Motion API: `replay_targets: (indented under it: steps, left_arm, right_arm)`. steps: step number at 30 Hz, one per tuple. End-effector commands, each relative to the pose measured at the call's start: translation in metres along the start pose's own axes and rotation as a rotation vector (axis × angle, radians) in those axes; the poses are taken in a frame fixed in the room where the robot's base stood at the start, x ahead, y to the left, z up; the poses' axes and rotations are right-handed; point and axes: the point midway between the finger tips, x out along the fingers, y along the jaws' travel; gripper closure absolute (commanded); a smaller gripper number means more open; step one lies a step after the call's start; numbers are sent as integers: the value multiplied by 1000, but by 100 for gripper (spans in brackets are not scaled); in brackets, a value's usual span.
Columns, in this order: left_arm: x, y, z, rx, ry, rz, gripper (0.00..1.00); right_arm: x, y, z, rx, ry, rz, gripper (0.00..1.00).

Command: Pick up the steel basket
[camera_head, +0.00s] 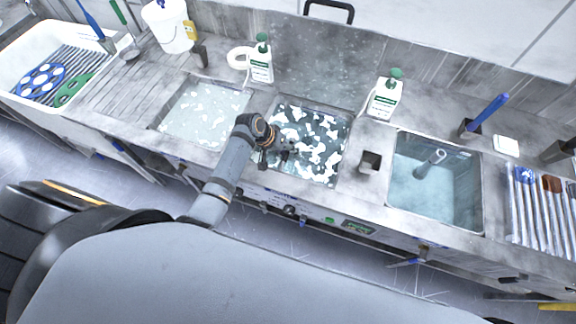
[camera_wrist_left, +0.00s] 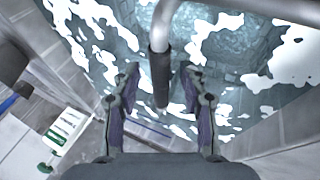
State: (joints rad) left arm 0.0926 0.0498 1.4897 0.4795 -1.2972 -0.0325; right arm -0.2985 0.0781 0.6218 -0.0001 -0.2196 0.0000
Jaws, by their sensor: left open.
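The steel basket shows in the left wrist view by its bent tube handle (camera_wrist_left: 160,72), which has a dark sleeve. Below it, a mesh-like part lies in foamy water, partly hidden by white foam. In the head view the basket is in the middle sink (camera_head: 335,112) and cannot be made out clearly under the foam and my gripper. My left gripper (camera_head: 286,153) is over the near left part of that sink. In the left wrist view its fingers (camera_wrist_left: 163,98) are open, with the sleeved handle between them in the picture. Contact cannot be told. My right gripper is not in view.
A foamy left sink (camera_head: 205,110) and a clear-water right sink (camera_head: 437,185) flank the middle one. Pump bottles (camera_head: 261,66) (camera_head: 384,99) stand behind. A white bucket (camera_head: 168,28) is at the back left.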

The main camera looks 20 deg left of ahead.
Motion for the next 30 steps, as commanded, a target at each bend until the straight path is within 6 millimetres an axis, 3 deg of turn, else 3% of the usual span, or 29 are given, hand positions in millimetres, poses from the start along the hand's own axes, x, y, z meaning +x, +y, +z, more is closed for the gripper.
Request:
replay_targets:
  steps: [7,26,30]
  left_arm:
    - [0,0,0,0,0,0,57]
    - [4,-2,1,0,1,0,57]
    - [4,-2,1,0,0,0,76]
  right_arm:
    - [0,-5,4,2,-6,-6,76]
    - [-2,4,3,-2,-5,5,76]
    - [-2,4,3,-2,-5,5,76]
